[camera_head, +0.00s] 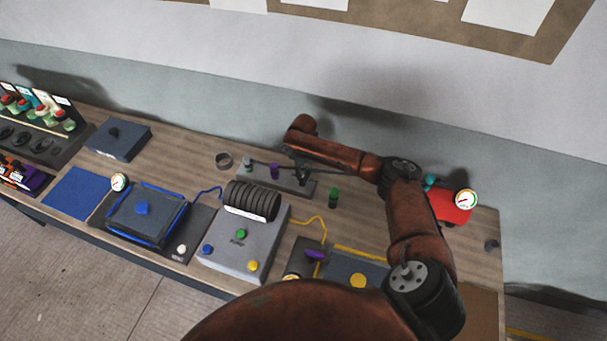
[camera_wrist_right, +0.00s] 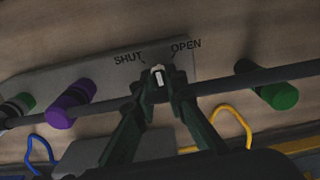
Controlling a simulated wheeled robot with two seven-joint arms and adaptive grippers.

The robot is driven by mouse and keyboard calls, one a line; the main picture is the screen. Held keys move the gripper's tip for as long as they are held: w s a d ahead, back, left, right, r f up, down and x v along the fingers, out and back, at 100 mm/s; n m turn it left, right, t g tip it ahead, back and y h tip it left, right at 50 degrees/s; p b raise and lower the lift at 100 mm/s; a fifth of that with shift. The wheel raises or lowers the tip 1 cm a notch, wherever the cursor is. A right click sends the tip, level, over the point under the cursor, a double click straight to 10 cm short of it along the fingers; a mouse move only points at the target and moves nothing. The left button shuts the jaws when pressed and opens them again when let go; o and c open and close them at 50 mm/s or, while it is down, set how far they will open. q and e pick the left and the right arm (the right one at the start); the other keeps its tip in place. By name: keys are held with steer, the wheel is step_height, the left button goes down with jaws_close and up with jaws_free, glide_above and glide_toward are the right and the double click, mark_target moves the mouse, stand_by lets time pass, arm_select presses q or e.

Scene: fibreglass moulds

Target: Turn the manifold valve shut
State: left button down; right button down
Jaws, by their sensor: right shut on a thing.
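The manifold is a grey plate (camera_head: 285,186) at the back of the bench, and it also shows in the wrist view (camera_wrist_right: 90,72). Its face is lettered SHUT and OPEN. My right gripper (camera_head: 303,172) reaches over the plate's right end. In the wrist view its dark fingers (camera_wrist_right: 158,84) are closed on the small pale-topped valve handle (camera_wrist_right: 158,76), just below and between the two words. The fingers hide most of the handle, so its exact turn is hard to tell. My left gripper is not in view.
A purple cylinder (camera_head: 274,171) stands on the plate beside the gripper. A green cylinder (camera_head: 333,197) stands to the right. A grey pump box (camera_head: 240,240) with hoses is in front. A red tank with a gauge (camera_head: 465,200) is behind my arm.

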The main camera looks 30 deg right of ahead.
mark_target(302, 177)
steer(key=n, duration=0.4)
steer(key=shift+a+n, duration=0.1)
steer(key=shift+n, duration=0.2)
steer(key=shift+a+n, duration=0.1)
steer(key=shift+n, duration=1.7)
steer(key=c, duration=2)
jaws_free()
steer(key=shift+w, duration=0.1)
steer(key=shift+o, duration=0.2)
step_height(302, 177, up, 12)
